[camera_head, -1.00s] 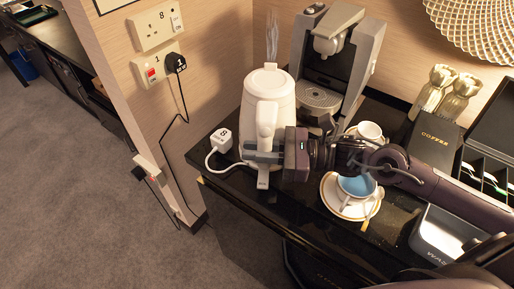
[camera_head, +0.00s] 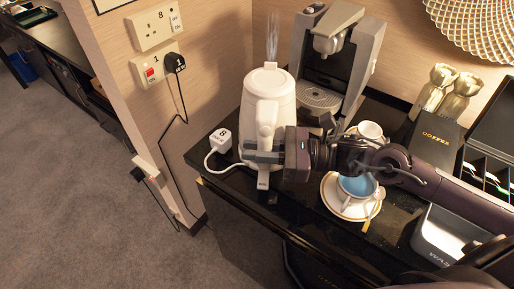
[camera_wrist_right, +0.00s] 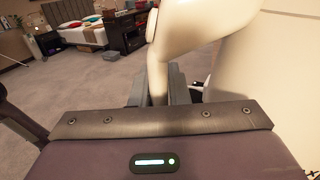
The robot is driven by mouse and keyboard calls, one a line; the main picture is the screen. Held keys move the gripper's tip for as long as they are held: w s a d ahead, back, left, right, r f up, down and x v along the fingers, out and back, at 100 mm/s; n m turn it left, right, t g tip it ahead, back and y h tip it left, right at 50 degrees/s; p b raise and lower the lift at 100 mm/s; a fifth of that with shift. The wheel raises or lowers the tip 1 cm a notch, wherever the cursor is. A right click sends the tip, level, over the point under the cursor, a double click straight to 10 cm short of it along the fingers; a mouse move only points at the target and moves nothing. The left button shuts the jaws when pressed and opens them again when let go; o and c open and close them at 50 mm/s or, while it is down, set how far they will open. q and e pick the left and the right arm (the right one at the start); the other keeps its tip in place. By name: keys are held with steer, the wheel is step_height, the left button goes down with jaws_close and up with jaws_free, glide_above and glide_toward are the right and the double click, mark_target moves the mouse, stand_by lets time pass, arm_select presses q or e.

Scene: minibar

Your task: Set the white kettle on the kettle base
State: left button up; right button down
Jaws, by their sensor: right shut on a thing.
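The white kettle (camera_head: 280,122) stands upright at the left end of the dark counter, with its handle toward me. My right gripper (camera_head: 264,153) is shut on the lower part of the kettle handle. In the right wrist view the handle (camera_wrist_right: 160,60) runs down between the fingers, beside the white kettle body (camera_wrist_right: 235,55). The kettle base is hidden under or behind the kettle, and I cannot tell whether the kettle rests on it. A white cord runs from a white plug toward the kettle's foot. My left gripper is not in view.
The white plug (camera_head: 221,138) lies left of the kettle, near the counter edge. A coffee machine (camera_head: 335,60) stands behind right. A blue-lined cup (camera_head: 357,187) on a saucer (camera_head: 345,210) sits under my right forearm. Wall sockets (camera_head: 158,70) are at the left.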

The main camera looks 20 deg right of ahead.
steer(key=shift+r+b, duration=0.3)
steer(key=shift+b, duration=0.15)
stand_by(0.3)
steer(key=shift+f+b, duration=0.75)
steer(key=shift+b, duration=0.05)
stand_by(0.4)
steer(key=c, duration=1.7)
jaws_free()
steer(key=shift+s+f, duration=0.1)
steer(key=shift+f, duration=0.2)
steer(key=shift+p+v, duration=0.95)
steer(key=shift+v, duration=0.45)
steer(key=p+v, duration=0.7)
steer(key=v, duration=0.1)
steer(key=shift+d+r+p, duration=0.1)
steer(key=shift+p, duration=0.2)
